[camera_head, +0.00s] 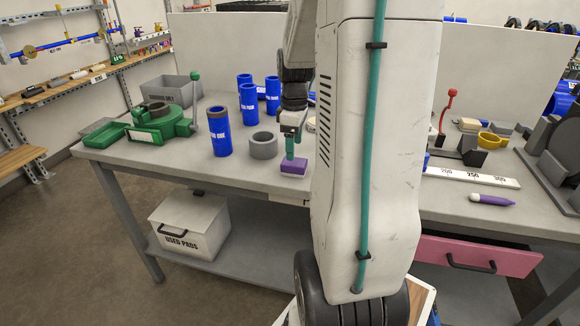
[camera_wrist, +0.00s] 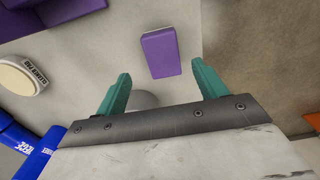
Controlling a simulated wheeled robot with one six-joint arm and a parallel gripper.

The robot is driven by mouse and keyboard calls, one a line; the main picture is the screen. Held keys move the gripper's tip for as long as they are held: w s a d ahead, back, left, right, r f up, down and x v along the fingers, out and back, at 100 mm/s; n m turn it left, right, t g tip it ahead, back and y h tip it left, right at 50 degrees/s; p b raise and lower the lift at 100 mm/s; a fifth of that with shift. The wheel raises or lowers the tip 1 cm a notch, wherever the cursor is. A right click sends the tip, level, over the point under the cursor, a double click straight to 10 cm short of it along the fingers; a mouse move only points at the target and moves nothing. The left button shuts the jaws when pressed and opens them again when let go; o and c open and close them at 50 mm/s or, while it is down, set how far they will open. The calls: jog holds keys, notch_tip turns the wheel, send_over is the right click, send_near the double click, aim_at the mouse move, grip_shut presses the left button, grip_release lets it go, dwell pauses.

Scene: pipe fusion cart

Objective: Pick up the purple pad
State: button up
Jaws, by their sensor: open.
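The purple pad (camera_head: 294,168) is a small block with a pale underside, lying near the front edge of the grey workbench (camera_head: 240,176). In the wrist view the purple pad (camera_wrist: 160,52) shows whole, ahead of and between the two teal fingers. My gripper (camera_head: 290,148) is pointing down just above the pad in the head view. In the wrist view my gripper (camera_wrist: 160,70) is open with nothing between its fingers. Whether a fingertip touches the pad cannot be told.
A grey ring (camera_head: 264,145) stands just left of the pad, with a blue cylinder (camera_head: 219,132) beyond it. Several more blue cylinders stand behind. A green clamp (camera_head: 165,124) sits further left. My arm hides the bench's middle.

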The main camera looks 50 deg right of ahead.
aim_at(294, 163)
jog(key=f, duration=0.6)
jog(key=shift+s+a+f, duration=0.15)
jog(key=shift+a+f, duration=0.05)
jog(key=shift+f, duration=0.1)
jog(key=c, duration=1.1)
